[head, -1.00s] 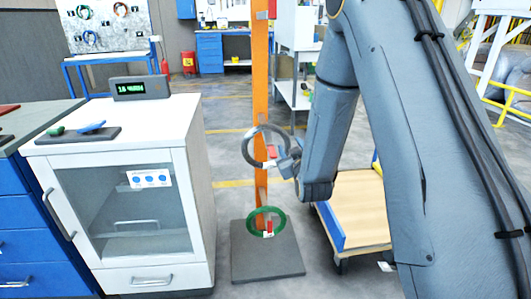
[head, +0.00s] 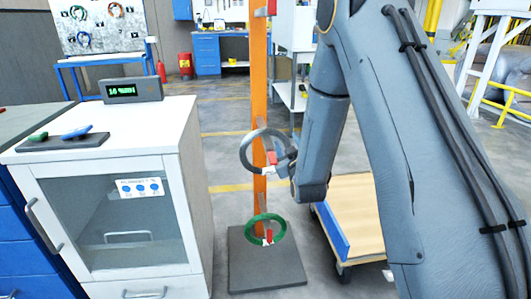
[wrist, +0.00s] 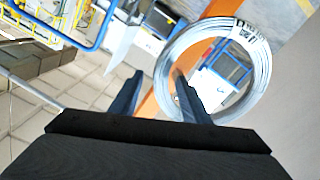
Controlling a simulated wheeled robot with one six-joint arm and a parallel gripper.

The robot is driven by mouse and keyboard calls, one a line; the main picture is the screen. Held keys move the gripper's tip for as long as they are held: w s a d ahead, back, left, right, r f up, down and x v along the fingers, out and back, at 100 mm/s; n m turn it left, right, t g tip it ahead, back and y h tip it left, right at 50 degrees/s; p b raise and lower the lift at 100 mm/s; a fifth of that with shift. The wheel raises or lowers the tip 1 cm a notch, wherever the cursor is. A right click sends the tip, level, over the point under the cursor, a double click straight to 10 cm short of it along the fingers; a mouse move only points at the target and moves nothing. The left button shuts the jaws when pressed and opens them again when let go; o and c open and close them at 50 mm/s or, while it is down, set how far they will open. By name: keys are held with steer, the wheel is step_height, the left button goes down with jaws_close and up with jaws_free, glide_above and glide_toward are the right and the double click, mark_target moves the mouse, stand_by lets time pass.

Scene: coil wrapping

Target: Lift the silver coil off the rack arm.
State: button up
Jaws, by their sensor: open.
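The silver coil (head: 244,151) hangs on a rack arm of the orange post (head: 259,95); it looks dark grey in the head view. A red piece (head: 272,158), likely the arm's tip, shows inside the ring. My gripper (head: 285,163) is at the coil's lower right side. In the wrist view, the coil (wrist: 262,72) is a bright wire ring with a printed label. My open gripper (wrist: 157,82) has its right finger over the ring's opening and its left finger outside, with the near rim appearing between them. I cannot tell whether they touch.
A green coil (head: 282,229) hangs lower on the post, above the dark base plate (head: 268,275). A white cabinet (head: 190,150) with a display (head: 133,90) stands left. A flat wooden cart (head: 355,215) is at right, behind my arm.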

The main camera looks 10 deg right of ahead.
steer(key=shift+w+f+b, duration=0.1)
steer(key=shift+w+b, duration=0.45)
steer(key=shift+w, duration=2.65)
jaws_close()
